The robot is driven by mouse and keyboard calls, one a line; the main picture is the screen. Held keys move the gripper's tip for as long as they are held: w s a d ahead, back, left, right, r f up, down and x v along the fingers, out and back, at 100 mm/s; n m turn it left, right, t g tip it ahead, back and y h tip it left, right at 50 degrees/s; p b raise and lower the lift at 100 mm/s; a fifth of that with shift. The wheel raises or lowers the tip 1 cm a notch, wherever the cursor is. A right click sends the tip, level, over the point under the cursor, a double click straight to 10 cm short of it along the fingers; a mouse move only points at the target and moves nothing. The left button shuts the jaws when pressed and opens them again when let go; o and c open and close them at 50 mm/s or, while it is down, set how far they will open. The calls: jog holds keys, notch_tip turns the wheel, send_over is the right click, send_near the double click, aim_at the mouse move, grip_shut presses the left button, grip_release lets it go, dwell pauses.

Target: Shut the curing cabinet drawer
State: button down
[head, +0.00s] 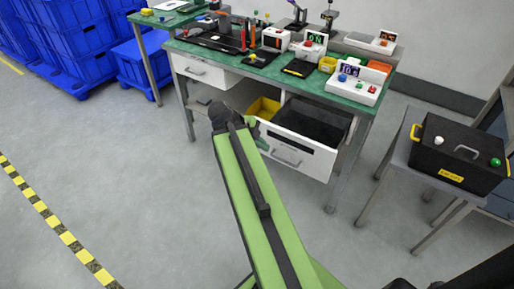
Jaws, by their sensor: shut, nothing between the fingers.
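An open drawer with a white front (318,161) and a dark inside stands out from under the right part of the green-topped workbench (225,58). I take it as the curing cabinet drawer; no label on it is readable. Its grey bar handle (286,158) is on the front. My green arm reaches up from the bottom of the head view. My gripper (263,144) is small and partly hidden behind the arm's dark joint, at the left end of the drawer front. It is shut and empty. I cannot tell whether it touches the front.
A closed white drawer (204,72) is at the bench's left. A yellow bin (262,107) sits beside the open drawer. A black box (457,155) stands on a side table at right. Blue crates (78,45) are stacked at back left. The floor at left is clear.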

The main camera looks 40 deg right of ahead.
aim_at(278, 146)
jog(key=d, duration=0.3)
jog(key=d+f, duration=0.1)
jog(key=shift+w+d, duration=0.3)
jog(key=shift+d, duration=0.05)
